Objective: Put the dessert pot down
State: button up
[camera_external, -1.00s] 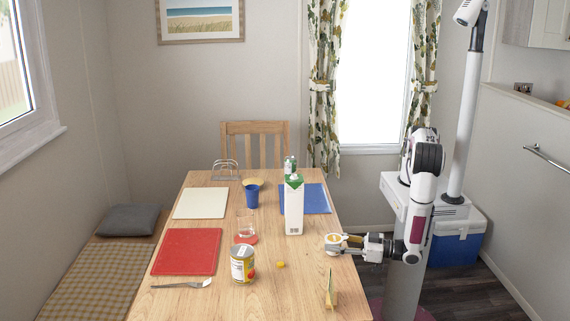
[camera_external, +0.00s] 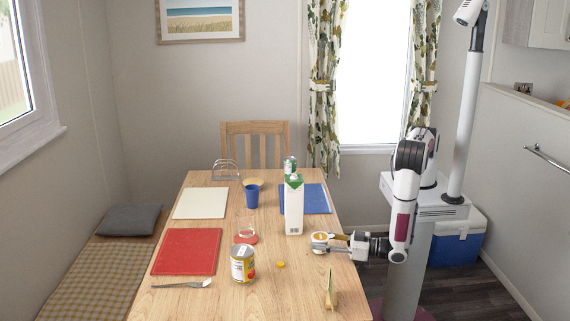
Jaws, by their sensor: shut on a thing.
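The dessert pot (camera_external: 319,237), a small round pot with a yellow-brown top, is at the tips of my gripper (camera_external: 327,243). My gripper reaches in from the right over the table's right side and is shut on the pot. The pot is upright, just right of the tall carton's base. I cannot tell whether its bottom touches the wooden table (camera_external: 215,285).
A tall white carton (camera_external: 294,210) with a green top stands close left of the pot.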

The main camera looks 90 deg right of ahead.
aim_at(337, 254)
jog(key=shift+x, duration=1.15)
jog(key=shift+f, duration=0.25)
jog(key=o, duration=0.8)
jog(key=shift+v, duration=1.05)
jog(key=shift+d+f+v, duration=0.1)
jog(key=shift+f+v, duration=0.05)
jog(key=shift+v, duration=1.25)
jog(key=shift+d+f+v, duration=0.1)
jog(key=shift+d+v, duration=0.05)
jog(key=shift+v, duration=1.3)
jog(key=shift+s, duration=0.1)
